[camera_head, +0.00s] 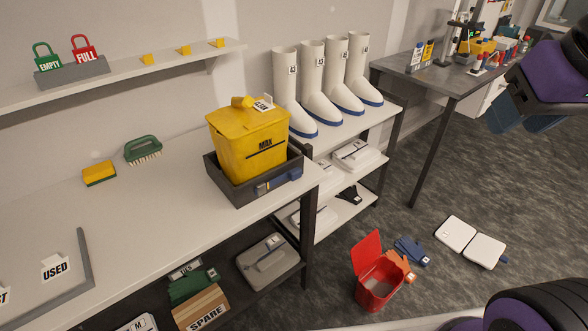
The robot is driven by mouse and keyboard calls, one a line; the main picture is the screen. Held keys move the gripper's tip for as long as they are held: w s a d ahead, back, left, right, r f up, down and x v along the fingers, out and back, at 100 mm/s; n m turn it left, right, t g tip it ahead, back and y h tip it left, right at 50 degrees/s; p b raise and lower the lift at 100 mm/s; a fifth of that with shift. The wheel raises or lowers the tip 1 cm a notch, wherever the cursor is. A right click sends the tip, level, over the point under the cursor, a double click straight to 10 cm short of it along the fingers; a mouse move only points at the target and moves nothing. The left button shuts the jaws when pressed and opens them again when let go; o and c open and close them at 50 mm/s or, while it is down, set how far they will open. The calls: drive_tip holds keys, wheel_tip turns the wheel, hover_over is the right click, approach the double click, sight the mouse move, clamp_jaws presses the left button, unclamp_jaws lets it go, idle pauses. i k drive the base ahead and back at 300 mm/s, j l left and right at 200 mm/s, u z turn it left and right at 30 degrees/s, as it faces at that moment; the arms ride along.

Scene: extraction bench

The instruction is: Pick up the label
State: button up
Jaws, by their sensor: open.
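Several labels are in view and I cannot tell which one the task means. A small white label (262,104) with dark print lies on the lid of the yellow bin (245,140) marked MAX. Green EMPTY (47,58) and red FULL (88,53) padlock-shaped tags stand in a grey holder on the wall shelf. My gripper (520,122) is at the upper right, open, above the floor, far from these labels. It is partly cut off by the frame edge.
The yellow bin stands in a dark tray (238,194) on the white bench (150,215). A sponge (99,174) and green brush (142,150) lie behind. White boots (312,85) stand on a rack. A red bin (377,282), gloves and a white scale-like object (471,241) are on the floor.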

sight(263, 105)
drive_tip(key=i+l+u, duration=0.1)
drive_tip(key=i+u, duration=0.15)
drive_tip(key=u, duration=0.15)
drive_tip(key=i+l+u, duration=0.2)
drive_tip(key=u, duration=0.15)
drive_tip(key=i+l+u, duration=0.4)
drive_tip(key=k+j, duration=0.1)
